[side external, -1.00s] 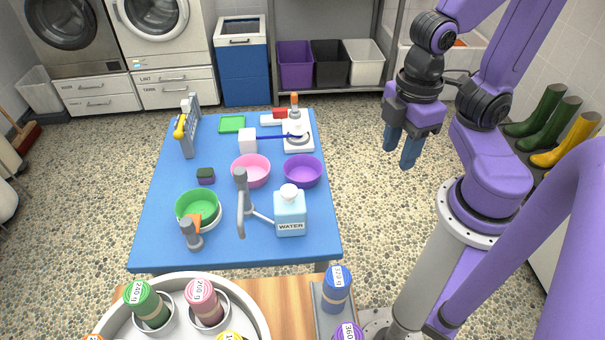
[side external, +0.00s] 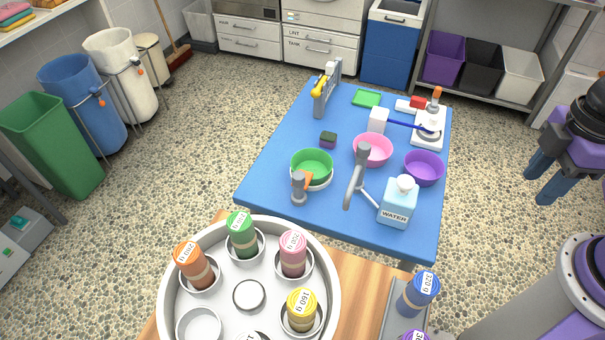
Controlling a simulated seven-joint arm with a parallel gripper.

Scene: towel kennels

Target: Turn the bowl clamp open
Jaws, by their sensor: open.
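The bowl clamp appears to be a short grey post (side external: 299,191) with an orange lever (side external: 309,180) at the front left of the blue table. The orange lever lies against the rim of a green bowl (side external: 313,162), which sits in a white holder (side external: 322,184). I cannot tell how tightly it grips. My gripper (side external: 538,186), with two blue fingers, hangs at the right edge, off the table and far from the clamp. It is open and empty.
The blue table (side external: 270,170) also bears a grey tap (side external: 358,175), a water bottle (side external: 398,203), a pink bowl (side external: 372,150), a purple bowl (side external: 424,168) and a sponge (side external: 328,139). A round tray (side external: 170,300) with several labelled jars stands in front.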

